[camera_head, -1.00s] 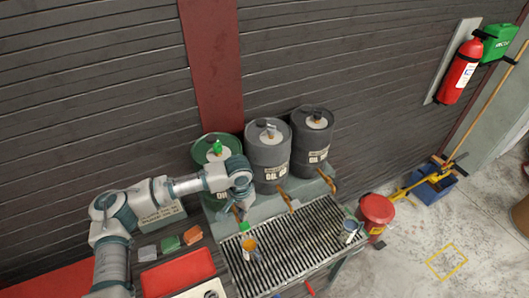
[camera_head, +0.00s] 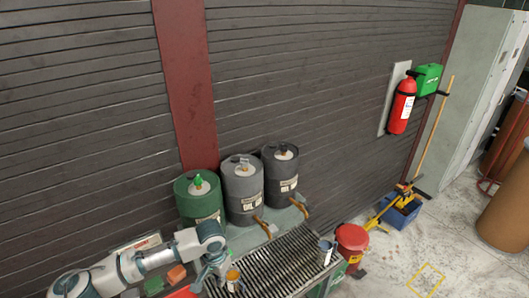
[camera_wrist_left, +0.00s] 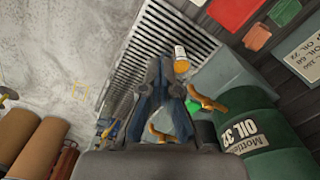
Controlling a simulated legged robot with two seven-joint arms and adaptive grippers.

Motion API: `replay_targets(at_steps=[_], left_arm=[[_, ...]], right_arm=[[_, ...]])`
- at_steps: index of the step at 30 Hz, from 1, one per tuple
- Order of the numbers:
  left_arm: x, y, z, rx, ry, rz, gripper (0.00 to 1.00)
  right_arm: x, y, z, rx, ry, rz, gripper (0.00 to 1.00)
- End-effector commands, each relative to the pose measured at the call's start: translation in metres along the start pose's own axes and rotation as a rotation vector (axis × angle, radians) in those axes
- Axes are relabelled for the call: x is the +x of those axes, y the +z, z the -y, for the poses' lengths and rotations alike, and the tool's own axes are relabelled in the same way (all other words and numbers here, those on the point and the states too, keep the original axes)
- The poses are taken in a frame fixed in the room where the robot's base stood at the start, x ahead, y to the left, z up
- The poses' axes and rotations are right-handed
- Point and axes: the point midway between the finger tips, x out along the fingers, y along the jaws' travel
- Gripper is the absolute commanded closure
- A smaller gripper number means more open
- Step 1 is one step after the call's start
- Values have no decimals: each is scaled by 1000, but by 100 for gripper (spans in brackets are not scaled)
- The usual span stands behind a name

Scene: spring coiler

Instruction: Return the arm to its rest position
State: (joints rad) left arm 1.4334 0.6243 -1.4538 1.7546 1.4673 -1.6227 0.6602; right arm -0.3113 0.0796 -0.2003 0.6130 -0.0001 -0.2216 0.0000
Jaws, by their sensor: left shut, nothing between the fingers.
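My left arm (camera_head: 140,262) reaches in from the lower left of the head view. My left gripper (camera_head: 207,281) points down at the near left end of the slatted grate (camera_head: 262,262), beside an orange-and-white can (camera_head: 232,278). In the left wrist view the gripper (camera_wrist_left: 160,62) has its blue-grey fingers together at the tips, with nothing held. The can (camera_wrist_left: 181,62) shows just right of the fingertips there, apart from them as far as I can tell. My right gripper is out of view.
A green drum (camera_head: 197,196) and two grey drums (camera_head: 243,190) (camera_head: 281,172) stand behind the grate. Another can (camera_head: 325,252) sits at its right end. A red bin (camera_head: 352,240) stands right of the grate. Open floor (camera_head: 395,255) lies farther right.

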Motion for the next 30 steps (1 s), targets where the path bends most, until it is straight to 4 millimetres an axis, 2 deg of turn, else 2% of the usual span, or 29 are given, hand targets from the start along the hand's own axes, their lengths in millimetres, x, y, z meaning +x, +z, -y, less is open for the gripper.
replay_targets(at_steps=[6,14,25,27,30], left_arm=[[23,3,-27,83,32,-19,100],[54,10,-72,200,92,-78,100],[100,34,-161,311,270,-308,100],[107,42,-168,282,295,-368,100],[118,58,-167,208,305,-438,100]], right_arm=[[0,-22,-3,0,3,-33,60],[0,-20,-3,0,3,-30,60],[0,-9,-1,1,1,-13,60],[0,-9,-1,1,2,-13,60],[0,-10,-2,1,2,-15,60]])
